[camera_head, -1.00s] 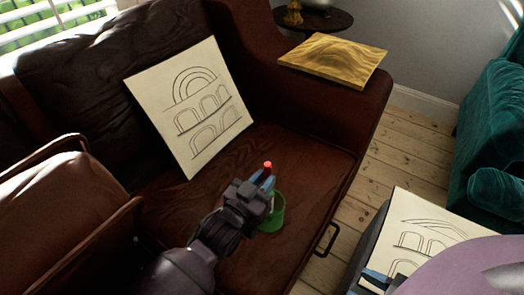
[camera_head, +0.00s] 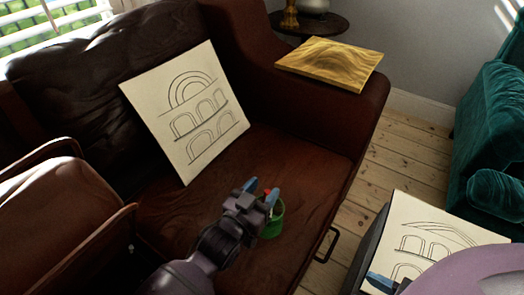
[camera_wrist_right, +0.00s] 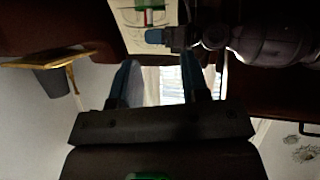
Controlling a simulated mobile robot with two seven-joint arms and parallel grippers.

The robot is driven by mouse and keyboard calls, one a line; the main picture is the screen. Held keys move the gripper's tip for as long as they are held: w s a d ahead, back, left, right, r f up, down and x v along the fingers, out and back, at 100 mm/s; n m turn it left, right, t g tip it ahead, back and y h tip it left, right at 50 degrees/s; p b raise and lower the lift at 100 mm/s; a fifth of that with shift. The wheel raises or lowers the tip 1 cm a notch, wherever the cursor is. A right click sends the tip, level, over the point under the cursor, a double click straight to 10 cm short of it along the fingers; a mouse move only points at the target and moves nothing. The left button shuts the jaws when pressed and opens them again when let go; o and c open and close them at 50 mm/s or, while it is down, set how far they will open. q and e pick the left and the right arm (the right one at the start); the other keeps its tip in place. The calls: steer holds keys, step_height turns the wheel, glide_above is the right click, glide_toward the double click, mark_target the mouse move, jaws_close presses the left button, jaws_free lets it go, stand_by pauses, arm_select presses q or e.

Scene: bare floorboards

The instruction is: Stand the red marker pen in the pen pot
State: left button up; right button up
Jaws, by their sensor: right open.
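The green pen pot (camera_head: 275,222) stands on the brown leather seat. The red end of the marker pen (camera_head: 267,191) shows above the pot, between the fingers of my left gripper (camera_head: 262,190). That gripper is open, its blue fingertips apart on either side of the red end. The pen's lower part is hidden by the gripper and the pot wall. Red and green also show small at the top of the right wrist view, near my left arm. My right gripper (camera_wrist_right: 160,82) is open and empty, away from the pot.
A board with drawn arches (camera_head: 190,115) leans on the sofa back behind the pot. A yellow wooden panel (camera_head: 330,64) lies on the armrest. Another arch drawing (camera_head: 425,232) is at lower right. A teal armchair (camera_head: 495,140) stands right, across bare floorboards (camera_head: 385,160).

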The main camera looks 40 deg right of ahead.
arm_select(q)
steer(key=p+v, duration=0.3)
steer(key=v, duration=0.7)
steer(key=shift+a, duration=0.35)
arm_select(e)
steer(key=shift+a+n+g, duration=0.4)
steer(key=shift+g, duration=0.4)
arm_select(q)
steer(key=shift+s, duration=0.1)
